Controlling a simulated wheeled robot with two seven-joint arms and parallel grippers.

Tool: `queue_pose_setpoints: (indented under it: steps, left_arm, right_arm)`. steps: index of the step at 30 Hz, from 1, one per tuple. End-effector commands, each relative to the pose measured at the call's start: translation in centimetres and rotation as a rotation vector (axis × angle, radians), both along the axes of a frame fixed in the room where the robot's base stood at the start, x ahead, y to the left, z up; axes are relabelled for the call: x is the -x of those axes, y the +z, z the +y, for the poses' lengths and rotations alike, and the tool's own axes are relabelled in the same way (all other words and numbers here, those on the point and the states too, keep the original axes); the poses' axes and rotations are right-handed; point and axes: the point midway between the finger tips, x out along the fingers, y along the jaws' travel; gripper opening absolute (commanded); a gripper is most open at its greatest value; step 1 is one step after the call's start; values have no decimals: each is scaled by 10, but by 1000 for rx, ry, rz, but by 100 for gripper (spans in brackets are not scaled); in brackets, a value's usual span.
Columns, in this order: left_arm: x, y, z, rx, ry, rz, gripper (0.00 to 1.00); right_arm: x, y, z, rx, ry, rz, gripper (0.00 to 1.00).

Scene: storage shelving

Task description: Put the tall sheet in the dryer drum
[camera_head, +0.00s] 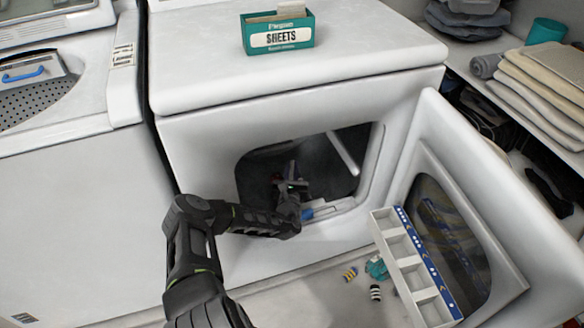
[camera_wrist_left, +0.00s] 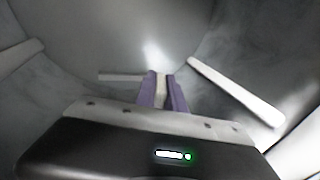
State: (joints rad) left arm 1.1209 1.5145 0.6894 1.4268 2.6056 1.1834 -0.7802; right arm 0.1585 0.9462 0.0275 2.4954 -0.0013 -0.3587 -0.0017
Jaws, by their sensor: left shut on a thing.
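My left gripper (camera_head: 291,184) reaches through the open front of the dryer into the dark drum (camera_head: 318,155). In the left wrist view the purple fingers (camera_wrist_left: 162,88) are shut on a thin pale sheet (camera_wrist_left: 161,91), of which only a narrow strip shows between them. The grey drum wall (camera_wrist_left: 105,45) surrounds the gripper, with pale raised vanes on it. The teal box labelled SHEETS (camera_head: 278,34) stands on top of the dryer, with pale sheet edges at its open top. My right gripper is not in view.
The dryer door (camera_head: 480,175) hangs open at the right. A white compartment rack (camera_head: 415,268) with a blue strip is in front of it. Small items (camera_head: 376,268) lie on the floor below. Shelves with folded cloths (camera_head: 545,85) are at the right; another white machine (camera_head: 80,190) is at left.

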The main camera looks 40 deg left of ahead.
Motion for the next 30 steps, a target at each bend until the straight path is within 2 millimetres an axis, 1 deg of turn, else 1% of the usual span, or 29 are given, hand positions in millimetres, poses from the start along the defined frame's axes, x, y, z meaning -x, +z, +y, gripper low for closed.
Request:
queue_pose_setpoints:
  steps: [6,7,14,23,26,28,30]
  left_arm:
    - [0,-3,0,0,0,0,0]
    - [0,-3,0,0,0,0,16]
    - [0,-3,0,-1,0,1,35]
    - [0,-1,0,-1,0,1,36]
    - [0,5,0,0,-1,0,36]
    - [0,13,0,-1,-1,0,36]
    - [10,11,-6,1,-1,3,36]
  right_arm:
    - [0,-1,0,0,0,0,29]
    - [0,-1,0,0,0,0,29]
    - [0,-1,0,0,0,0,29]
    - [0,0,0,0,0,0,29]
    - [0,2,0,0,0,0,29]
    - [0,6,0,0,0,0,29]
    - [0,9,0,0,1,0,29]
